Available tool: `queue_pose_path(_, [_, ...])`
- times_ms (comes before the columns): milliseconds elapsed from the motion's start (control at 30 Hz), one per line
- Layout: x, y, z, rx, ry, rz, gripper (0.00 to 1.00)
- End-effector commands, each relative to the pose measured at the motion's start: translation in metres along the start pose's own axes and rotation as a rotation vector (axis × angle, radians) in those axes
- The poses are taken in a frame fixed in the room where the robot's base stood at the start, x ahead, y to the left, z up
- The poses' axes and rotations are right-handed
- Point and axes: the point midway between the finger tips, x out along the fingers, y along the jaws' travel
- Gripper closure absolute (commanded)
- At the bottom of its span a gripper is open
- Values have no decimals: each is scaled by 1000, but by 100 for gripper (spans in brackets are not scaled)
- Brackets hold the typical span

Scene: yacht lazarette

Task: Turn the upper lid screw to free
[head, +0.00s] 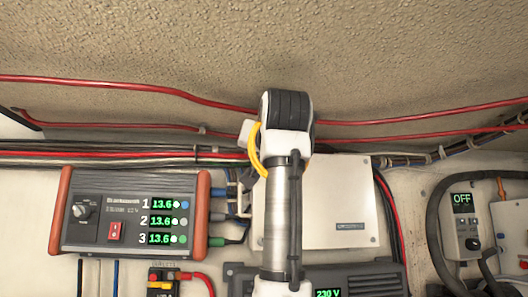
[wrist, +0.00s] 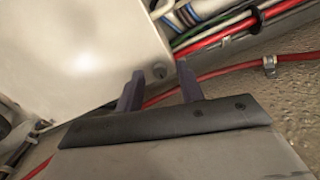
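The lid is the front of a white box (head: 340,205) on the wall, partly hidden behind my arm in the head view. In the wrist view the white box (wrist: 80,45) fills the upper left, and a small grey round screw (wrist: 159,70) sits near its corner. My gripper (wrist: 162,72) is open, with its two dark fingers apart. The screw appears between the fingertips in the picture; I cannot tell whether they touch it. In the head view my arm hides the gripper and the screw.
Red cables (head: 400,137) run along the wall above the box. A grey power unit with red sides (head: 130,212) is at left, a 230 V unit (head: 355,282) below, and a switch panel showing OFF (head: 461,225) at right. A cable clip (wrist: 269,66) shows beside the fingers.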

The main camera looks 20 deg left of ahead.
Motion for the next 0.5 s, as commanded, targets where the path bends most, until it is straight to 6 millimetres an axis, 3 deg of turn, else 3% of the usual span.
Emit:
queue_pose_path(133, [0,0,0,0,0,0,62])
queue_pose_path(400, [-1,0,0,0,0,0,98])
queue_pose_path(500, [-1,0,0,0,0,0,100])
